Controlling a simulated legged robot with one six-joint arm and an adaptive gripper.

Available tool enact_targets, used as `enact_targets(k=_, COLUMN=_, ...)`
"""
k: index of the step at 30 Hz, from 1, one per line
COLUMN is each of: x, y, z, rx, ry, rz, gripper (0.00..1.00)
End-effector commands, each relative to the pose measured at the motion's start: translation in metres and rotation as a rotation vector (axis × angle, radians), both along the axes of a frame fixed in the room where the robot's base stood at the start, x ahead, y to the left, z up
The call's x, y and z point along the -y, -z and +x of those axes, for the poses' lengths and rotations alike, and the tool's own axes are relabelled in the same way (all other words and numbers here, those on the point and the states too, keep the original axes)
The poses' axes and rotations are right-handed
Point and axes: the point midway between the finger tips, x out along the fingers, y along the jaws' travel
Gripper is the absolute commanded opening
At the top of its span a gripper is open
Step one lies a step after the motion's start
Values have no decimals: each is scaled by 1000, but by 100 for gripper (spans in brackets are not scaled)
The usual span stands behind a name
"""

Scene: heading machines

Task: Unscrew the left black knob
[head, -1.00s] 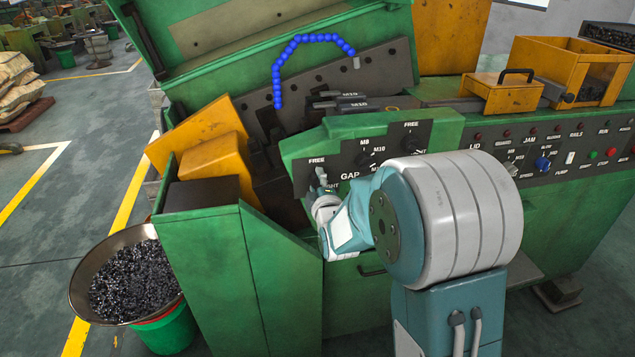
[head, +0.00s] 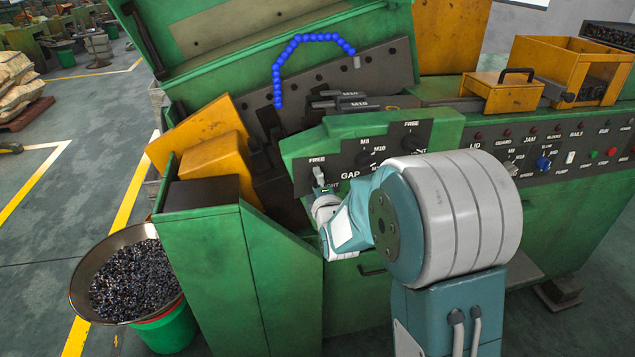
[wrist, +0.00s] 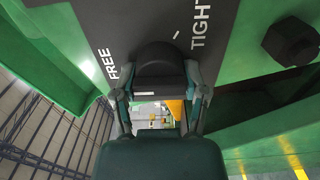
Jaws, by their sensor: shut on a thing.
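The left black knob (wrist: 162,60) is a dark round knob with a pale mark, on the dark panel between the words FREE and TIGHT in the wrist view. My gripper (wrist: 160,90) has one finger on each side of the knob and is shut on it. In the head view my gripper (head: 319,178) is at the left end of the dark control panel (head: 343,158), just below the left FREE label. There the left knob is mostly hidden behind my gripper.
Two other dark knobs, a middle one (head: 364,158) and a right one (head: 411,142), are on the same panel. In the wrist view a dark hex bolt (wrist: 290,42) protrudes at the right. A bowl of small dark parts (head: 90,322) stands at the lower left.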

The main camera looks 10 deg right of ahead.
Motion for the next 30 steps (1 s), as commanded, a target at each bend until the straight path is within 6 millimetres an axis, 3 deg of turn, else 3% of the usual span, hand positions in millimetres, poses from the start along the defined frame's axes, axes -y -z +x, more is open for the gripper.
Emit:
enact_targets(k=1, x=-1, y=7, z=-2, rx=-20, ry=-1, rz=0, gripper=66)
enact_targets(k=3, x=-1, y=7, z=-2, rx=-18, ry=-1, rz=0, gripper=92)
enact_targets(k=17, x=0, y=2, z=-5, rx=-6, ry=0, rz=1, gripper=92)
enact_targets(k=20, x=0, y=1, z=-17, rx=-5, ry=0, rz=1, gripper=92)
enact_targets(k=30, x=-1, y=3, z=-86, rx=-8, ry=-1, rz=0, gripper=92)
